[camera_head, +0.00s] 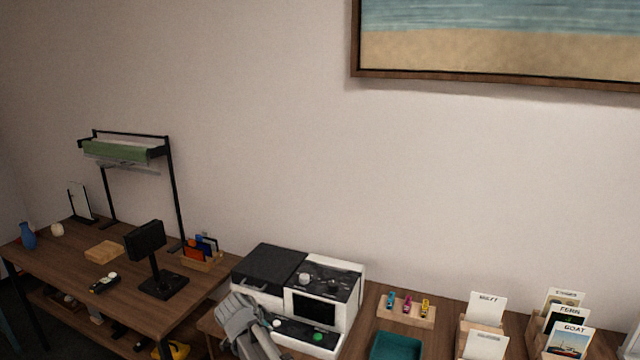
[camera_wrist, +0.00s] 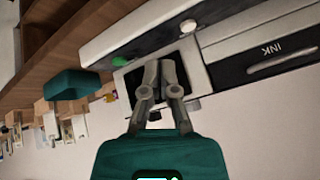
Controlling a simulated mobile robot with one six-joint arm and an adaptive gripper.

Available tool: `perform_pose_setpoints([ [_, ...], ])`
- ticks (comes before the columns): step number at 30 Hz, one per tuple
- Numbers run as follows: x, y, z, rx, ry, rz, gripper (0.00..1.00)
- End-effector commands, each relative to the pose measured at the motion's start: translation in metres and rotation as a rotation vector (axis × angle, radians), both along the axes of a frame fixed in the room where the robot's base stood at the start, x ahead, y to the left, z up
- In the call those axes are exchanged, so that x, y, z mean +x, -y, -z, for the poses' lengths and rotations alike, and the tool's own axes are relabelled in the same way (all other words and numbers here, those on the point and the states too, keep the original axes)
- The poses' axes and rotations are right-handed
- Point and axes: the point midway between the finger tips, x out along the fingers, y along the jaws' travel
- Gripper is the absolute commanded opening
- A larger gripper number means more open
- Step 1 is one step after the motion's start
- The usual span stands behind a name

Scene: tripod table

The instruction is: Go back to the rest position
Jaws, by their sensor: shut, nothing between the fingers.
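My gripper (camera_wrist: 159,68) points away from the wrist camera, its two grey fingers together and nothing between them. In the wrist view it lies in front of the white and black machine (camera_wrist: 215,60), overlapping its dark screen; I cannot tell the gap between them. In the head view, a grey part of my arm shows at the lower left of the same machine (camera_head: 349,312) and hides some of its front corner.
A teal tray (camera_head: 396,347) and a wooden holder with small coloured items (camera_head: 407,312) stand right of the machine. Card holders (camera_head: 566,343) are further right. A desk with a black stand (camera_head: 160,284) and frame is at left. The wall above is clear except for a picture (camera_head: 500,45).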

Motion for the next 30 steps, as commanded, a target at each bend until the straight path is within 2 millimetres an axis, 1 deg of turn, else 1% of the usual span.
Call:
perform_pose_setpoints([
  [1,-0.004,0.022,0.000,-0.016,-0.033,-0.012,0.00],
  [3,-0.009,0.047,0.001,-0.040,-0.089,-0.042,0.00],
  [8,-0.022,0.100,0.005,-0.077,-0.210,-0.122,0.00],
  [9,-0.026,0.113,0.006,-0.084,-0.239,-0.144,0.00],
  [15,-0.049,0.172,0.008,-0.099,-0.380,-0.266,0.00],
  [21,-0.079,0.223,0.009,-0.087,-0.499,-0.408,0.00],
  [27,-0.112,0.267,0.008,-0.054,-0.589,-0.567,0.00],
  [30,-0.129,0.285,0.006,-0.032,-0.621,-0.651,0.00],
])
